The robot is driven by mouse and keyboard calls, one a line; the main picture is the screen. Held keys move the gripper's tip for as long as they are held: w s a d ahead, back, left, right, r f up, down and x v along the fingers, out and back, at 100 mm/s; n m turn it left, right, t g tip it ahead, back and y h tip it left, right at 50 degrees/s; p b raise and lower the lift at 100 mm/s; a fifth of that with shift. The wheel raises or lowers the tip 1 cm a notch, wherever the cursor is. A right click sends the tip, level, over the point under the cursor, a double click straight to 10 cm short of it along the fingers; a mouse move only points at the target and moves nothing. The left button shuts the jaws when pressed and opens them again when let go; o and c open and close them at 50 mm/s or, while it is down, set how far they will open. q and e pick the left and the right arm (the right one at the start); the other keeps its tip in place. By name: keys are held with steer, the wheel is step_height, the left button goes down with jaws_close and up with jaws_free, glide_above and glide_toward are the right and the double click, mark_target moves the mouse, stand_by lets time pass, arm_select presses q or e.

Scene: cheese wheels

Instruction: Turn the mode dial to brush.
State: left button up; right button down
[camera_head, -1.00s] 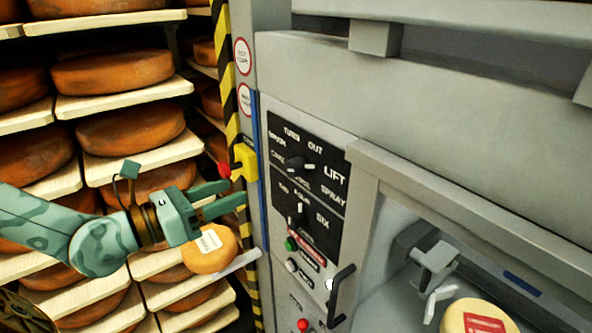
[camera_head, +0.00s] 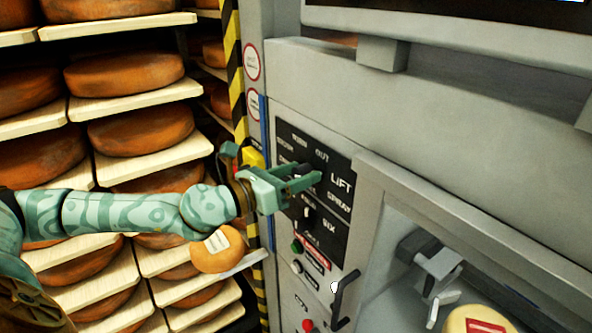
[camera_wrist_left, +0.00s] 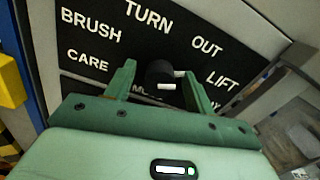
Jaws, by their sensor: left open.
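The black mode dial (camera_wrist_left: 160,72) sits on a black panel (camera_head: 335,225) among white words in an arc: CARE, BRUSH (camera_wrist_left: 92,27), TURN, OUT, LIFT. In the left wrist view a short white mark shows at the dial's lower edge, away from BRUSH; its exact heading is hard to tell. My left gripper (camera_head: 306,179) is open at the panel, its fingers hiding most of the dial in the head view. In the wrist view the dial shows between the two fingertips (camera_wrist_left: 158,68); I cannot tell if they touch it. My right gripper is not in view.
Below are a second selector (camera_head: 308,212), a green button (camera_head: 297,246), a red button (camera_head: 308,325) and a dark handle (camera_head: 344,298). A yellow box (camera_head: 254,157) is left of the panel. Shelves of cheese wheels (camera_head: 140,130) stand at left, a labelled cheese (camera_head: 218,250) below my forearm.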

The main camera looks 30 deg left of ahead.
arm_select(q)
steer(key=c, duration=1)
steer(key=shift+o, duration=0.2)
